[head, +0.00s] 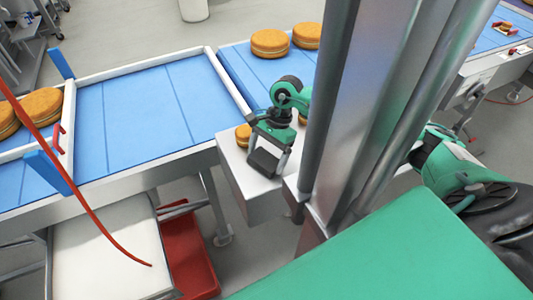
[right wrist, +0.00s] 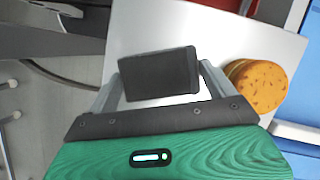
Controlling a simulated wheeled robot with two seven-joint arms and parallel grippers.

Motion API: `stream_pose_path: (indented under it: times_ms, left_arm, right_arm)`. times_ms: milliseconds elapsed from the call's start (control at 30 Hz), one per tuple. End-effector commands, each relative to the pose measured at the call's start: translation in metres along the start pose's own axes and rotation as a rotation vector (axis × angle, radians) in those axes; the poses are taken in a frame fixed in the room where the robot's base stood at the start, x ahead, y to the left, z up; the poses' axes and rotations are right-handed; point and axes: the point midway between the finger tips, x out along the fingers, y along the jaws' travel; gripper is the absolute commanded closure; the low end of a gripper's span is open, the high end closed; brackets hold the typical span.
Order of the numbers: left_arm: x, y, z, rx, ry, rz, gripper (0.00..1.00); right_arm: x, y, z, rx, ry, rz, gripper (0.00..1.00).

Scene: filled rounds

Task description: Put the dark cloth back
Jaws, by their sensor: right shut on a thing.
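The dark cloth (right wrist: 160,75) is a small folded, dark grey rectangle. My right gripper (right wrist: 160,82) is shut on it, with one pale finger at each side. In the head view the same gripper (head: 268,150) points down over a white-topped stand (head: 236,170), with the cloth (head: 263,162) between its fingers. I cannot tell whether the cloth touches the white top. My left gripper is not in view.
A round cake (right wrist: 255,87) lies on the white top close to the right finger. Blue conveyor belts (head: 145,110) run behind, with larger cakes (head: 270,43) on them. A red bin (head: 190,255) stands below. A metal column partly blocks the head view.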

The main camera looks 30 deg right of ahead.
Motion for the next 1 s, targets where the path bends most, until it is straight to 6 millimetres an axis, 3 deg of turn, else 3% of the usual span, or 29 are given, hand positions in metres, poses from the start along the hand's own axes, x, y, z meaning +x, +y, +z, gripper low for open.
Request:
stream_pose_path:
  times_ms: [67,100,133,467,533,1000]
  left_arm:
    - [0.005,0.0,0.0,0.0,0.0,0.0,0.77]
    - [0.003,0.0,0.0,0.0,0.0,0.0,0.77]
    - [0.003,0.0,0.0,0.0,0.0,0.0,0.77]
    - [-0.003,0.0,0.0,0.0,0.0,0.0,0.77]
    - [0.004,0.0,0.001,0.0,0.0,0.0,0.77]
    - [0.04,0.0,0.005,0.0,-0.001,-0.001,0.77]
  right_arm:
    - [0.003,0.0,-0.001,0.0,0.0,0.0,0.35]
    - [0.002,0.0,-0.001,0.0,0.0,0.0,0.06]
    - [0.001,0.0,-0.001,0.0,0.0,0.0,0.0]
    - [-0.002,0.0,0.001,0.0,0.0,0.0,0.0]
    - [-0.006,-0.001,-0.001,0.0,0.001,-0.003,0.0]
    - [-0.098,-0.001,-0.001,-0.001,0.0,-0.004,0.0]
